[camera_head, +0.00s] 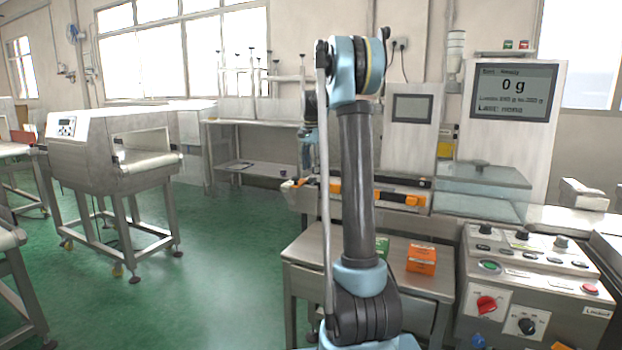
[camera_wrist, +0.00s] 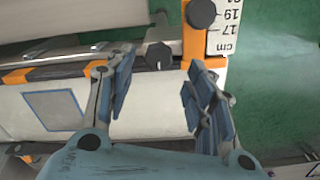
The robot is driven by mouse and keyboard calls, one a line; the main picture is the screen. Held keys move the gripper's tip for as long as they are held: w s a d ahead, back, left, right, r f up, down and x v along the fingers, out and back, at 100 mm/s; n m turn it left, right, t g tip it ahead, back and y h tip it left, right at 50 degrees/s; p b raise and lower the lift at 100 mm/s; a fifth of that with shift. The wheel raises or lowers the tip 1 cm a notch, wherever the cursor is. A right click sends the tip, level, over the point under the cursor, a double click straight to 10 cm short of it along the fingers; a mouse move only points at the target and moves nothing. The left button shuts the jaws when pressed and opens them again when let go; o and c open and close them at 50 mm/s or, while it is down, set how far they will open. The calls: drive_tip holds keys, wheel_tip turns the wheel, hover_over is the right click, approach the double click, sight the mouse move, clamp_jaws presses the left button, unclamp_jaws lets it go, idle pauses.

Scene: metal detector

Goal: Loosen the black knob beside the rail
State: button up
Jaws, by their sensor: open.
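In the wrist view a round black knob (camera_wrist: 158,56) with a pale mark on its face sits beside a metal rail (camera_wrist: 90,50). My gripper (camera_wrist: 158,88) is open, its two blue-grey fingers spread apart. The knob shows in the gap between the fingers, beyond their tips, and nothing is between the pads. A second black knob (camera_wrist: 201,13) sits on an orange bracket (camera_wrist: 192,72) against a white centimetre scale (camera_wrist: 226,32). I cannot tell from the picture which knob the task names.
A conveyor with orange-ended guides (camera_head: 400,197) lies behind my arm. An orange box (camera_head: 421,259) and a partly hidden green box (camera_head: 382,246) stand on a metal table (camera_head: 305,248). A control panel (camera_head: 535,275) is at right. Green floor (camera_head: 200,265) is free at left.

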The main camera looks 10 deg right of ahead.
sight(312, 178)
drive_tip(key=shift+f, duration=2.25)
drive_tip(key=c, duration=1.1)
